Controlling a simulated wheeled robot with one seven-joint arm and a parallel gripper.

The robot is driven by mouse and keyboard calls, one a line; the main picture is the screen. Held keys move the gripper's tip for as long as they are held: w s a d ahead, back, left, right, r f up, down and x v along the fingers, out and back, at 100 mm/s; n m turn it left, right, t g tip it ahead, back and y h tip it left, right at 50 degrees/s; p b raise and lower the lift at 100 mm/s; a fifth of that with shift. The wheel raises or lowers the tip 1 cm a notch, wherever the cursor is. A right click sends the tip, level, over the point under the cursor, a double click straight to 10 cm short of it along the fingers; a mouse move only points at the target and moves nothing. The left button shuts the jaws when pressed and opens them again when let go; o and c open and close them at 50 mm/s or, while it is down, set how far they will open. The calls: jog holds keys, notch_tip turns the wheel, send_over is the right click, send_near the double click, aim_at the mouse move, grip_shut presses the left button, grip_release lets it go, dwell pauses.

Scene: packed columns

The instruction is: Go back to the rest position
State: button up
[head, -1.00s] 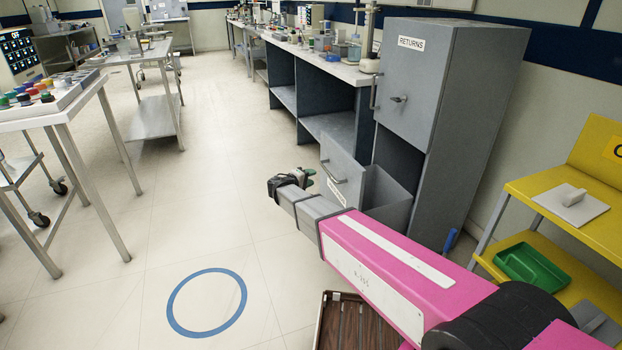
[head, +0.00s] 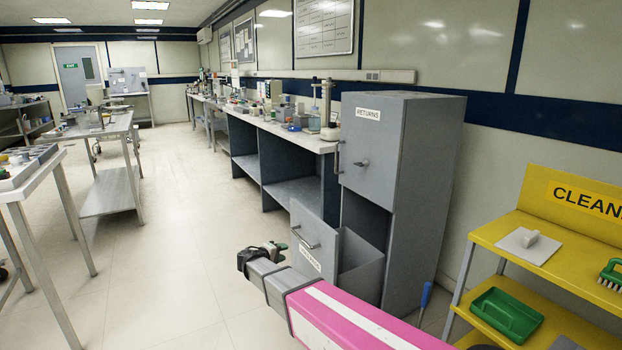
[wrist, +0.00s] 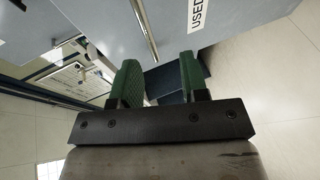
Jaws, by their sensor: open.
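My gripper (wrist: 157,82) is open and empty in the wrist view, its two green fingers apart. In the head view my gripper (head: 277,252) is at the end of my pink and grey arm, close to the front of the open drawer. The grey cabinet (head: 405,190) is marked RETURNS on its upper door. Its lower drawer (head: 313,240) is pulled out, with a bar handle. In the wrist view the drawer front (wrist: 220,20) with a label starting USED and the handle (wrist: 146,32) lie just beyond the fingers.
A long bench (head: 285,131) with lab items runs behind the cabinet. A yellow cleaning station (head: 540,235) stands at right with a green tray (head: 507,315). Steel tables (head: 105,130) stand at left. The floor (head: 170,260) between is clear.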

jog(key=s+d+f+m+g+y, duration=0.15)
jog(key=s+d+g, duration=0.3)
jog(key=d, duration=0.65)
jog(key=s+d+f+m+g+y, duration=0.1)
jog(key=s+d+f+m+g, duration=0.15)
jog(key=s+d, duration=0.6)
jog(key=s+d+m+g+y, duration=0.4)
jog(key=s+d+y, duration=0.3)
jog(key=s+d, duration=0.4)
jog(key=shift+s+d+r+m, duration=0.2)
jog(key=shift+s+m, duration=0.2)
jog(key=shift+s, duration=0.05)
jog(key=shift+d+y, duration=0.15)
jog(key=shift+y, duration=0.1)
